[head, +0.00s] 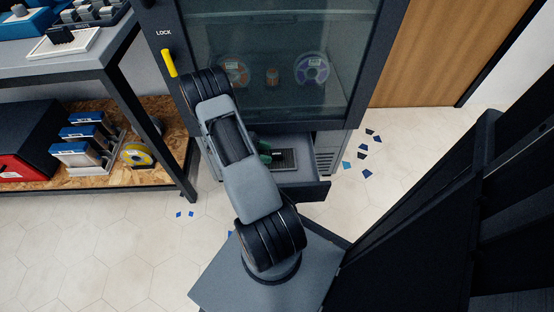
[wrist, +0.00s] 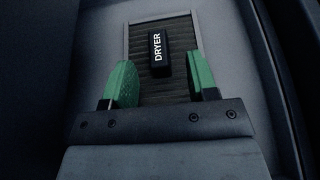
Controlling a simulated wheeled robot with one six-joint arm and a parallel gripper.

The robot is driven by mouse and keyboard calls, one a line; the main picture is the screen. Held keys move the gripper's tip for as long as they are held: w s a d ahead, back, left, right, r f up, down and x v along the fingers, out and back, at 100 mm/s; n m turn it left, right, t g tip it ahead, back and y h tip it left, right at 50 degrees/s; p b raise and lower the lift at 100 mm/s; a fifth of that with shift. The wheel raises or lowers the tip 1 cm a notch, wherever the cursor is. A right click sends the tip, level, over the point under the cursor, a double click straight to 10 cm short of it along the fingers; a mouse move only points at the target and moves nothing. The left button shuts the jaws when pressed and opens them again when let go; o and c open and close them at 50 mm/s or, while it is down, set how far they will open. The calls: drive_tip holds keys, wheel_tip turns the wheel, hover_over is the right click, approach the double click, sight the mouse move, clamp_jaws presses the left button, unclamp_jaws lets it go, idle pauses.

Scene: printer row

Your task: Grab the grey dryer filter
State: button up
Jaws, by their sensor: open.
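The grey dryer filter (wrist: 185,80) lies flat in the open drawer (head: 318,191) below the glass-fronted cabinet. It has a light grey frame, dark pleats and a black grip block (wrist: 159,49) lettered DRYER. In the head view the filter (head: 284,158) shows just right of my arm. My gripper (wrist: 162,82) is open over the filter, its two green fingers apart on either side, with the block between and beyond their tips. Nothing is held. In the head view the gripper (head: 264,152) is mostly hidden behind my arm.
The cabinet door (head: 330,100) stands above the drawer, with a yellow lock handle (head: 169,62) and spools behind its glass. A shelf table (head: 110,75) with boxes is at left. Blue flakes (head: 368,140) lie on the floor at right. Bare floor shows at lower left.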

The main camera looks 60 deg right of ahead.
sight(276, 153)
drive_tip(key=shift+b+x, duration=1.2)
drive_tip(key=shift+x, duration=1.6)
drive_tip(key=shift+w+d+r, duration=0.1)
drive_tip(key=shift+d, duration=0.05)
clamp_jaws()
